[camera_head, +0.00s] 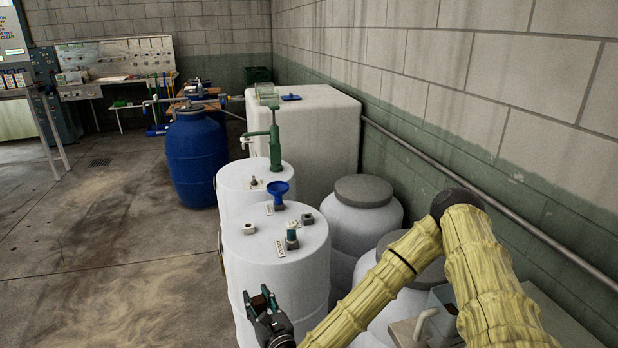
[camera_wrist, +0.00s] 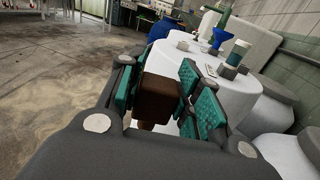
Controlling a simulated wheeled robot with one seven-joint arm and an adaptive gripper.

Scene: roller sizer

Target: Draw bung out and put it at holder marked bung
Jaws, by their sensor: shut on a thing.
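My gripper (camera_head: 262,306) is beside the front left of the near white drum (camera_head: 262,275), below its top edge. In the wrist view, its teal pads (camera_wrist: 160,98) are shut on a dark brown blocky piece (camera_wrist: 158,90), which may be the bung; its lower part narrows. On the drum top stand a teal-and-white cylinder in a grey base (camera_head: 292,236), a small pale block (camera_head: 249,229) and a grey block (camera_head: 307,219). A small label plate (camera_head: 280,248) lies by the cylinder; its lettering is too small to read, so I cannot tell which holder is marked bung.
A blue funnel (camera_head: 277,190) and a green hand pump (camera_head: 275,150) rise behind. More drums with grey lids (camera_head: 363,190) stand to the right, near the wall. A blue drum (camera_head: 193,160) stands farther back. The concrete floor at left (camera_head: 130,270) is clear.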

